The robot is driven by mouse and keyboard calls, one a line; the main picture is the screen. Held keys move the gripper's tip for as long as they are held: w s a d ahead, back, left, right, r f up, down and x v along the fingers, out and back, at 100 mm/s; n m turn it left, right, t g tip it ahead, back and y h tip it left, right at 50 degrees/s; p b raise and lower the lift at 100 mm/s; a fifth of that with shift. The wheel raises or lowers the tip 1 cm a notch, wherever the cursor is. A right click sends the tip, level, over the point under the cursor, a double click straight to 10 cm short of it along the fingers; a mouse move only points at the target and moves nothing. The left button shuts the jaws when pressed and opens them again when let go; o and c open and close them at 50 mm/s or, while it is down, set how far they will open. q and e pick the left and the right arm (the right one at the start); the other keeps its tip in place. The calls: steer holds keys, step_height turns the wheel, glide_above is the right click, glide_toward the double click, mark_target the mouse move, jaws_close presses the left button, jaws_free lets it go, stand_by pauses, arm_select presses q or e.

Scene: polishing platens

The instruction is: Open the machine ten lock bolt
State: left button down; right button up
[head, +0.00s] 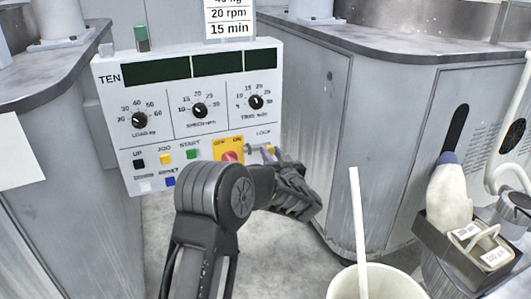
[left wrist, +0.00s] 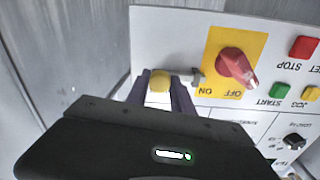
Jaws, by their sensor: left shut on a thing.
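The TEN control panel (head: 180,130) stands at centre left in the head view. Its lock bolt (head: 254,148) sits under the LOCK label, right of the red OFF/ON switch (head: 230,158) on its yellow plate. My left gripper (head: 270,154) reaches the bolt from the right and below. In the left wrist view, its purple-grey fingers (left wrist: 163,93) are shut on the bolt's yellow knob (left wrist: 160,80), one finger on each side. The bolt's metal end (left wrist: 197,77) shows beside the red switch (left wrist: 237,65). My gripper hides part of the bolt. My right gripper is not in view.
START (head: 193,153) and other buttons lie left of the switch, below three dials (head: 200,110). A white bucket (head: 377,284) with a stick (head: 358,215) stands at the bottom. A dark box (head: 452,262) holding a bottle (head: 449,190) is at right. Grey cabinets flank the panel.

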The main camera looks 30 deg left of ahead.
arm_select(q)
steer(key=shift+w+d+r, duration=0.1)
steer(key=shift+d, duration=0.05)
steer(key=c, duration=1.1)
jaws_free()
steer(key=p+v, duration=0.2)
steer(key=v, duration=0.6)
